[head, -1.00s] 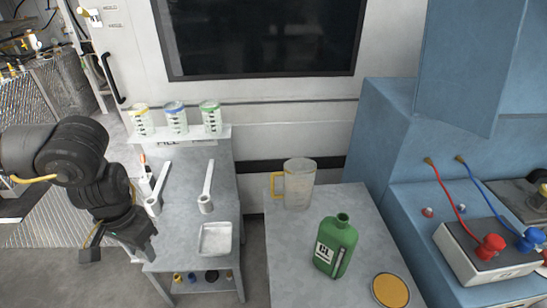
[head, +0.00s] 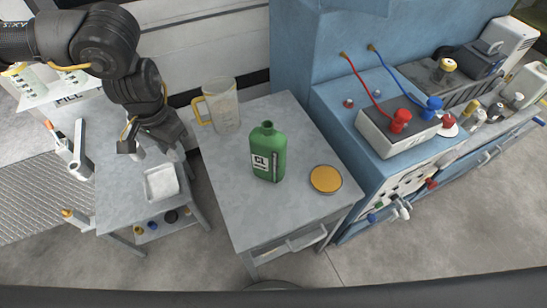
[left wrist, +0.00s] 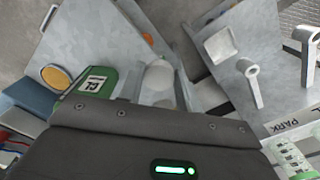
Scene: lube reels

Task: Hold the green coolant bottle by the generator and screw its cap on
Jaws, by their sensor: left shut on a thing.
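The green bottle (head: 268,155) with a white label stands upright on the grey table (head: 225,185), its neck open with no cap on it. It also shows in the left wrist view (left wrist: 97,84), partly hidden by my gripper body. My left gripper (head: 143,148) is over the small side table, left of the bottle and apart from it. It is shut on a pale thing (left wrist: 158,80), which I cannot identify. No bottle cap can be made out for certain. My right gripper is not in view. The generator is probably the blue machine (head: 330,110).
A clear jug (head: 222,108) with a yellow handle stands behind and left of the bottle. A yellow disc (head: 325,179) lies to its right. The front of the grey table is clear.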

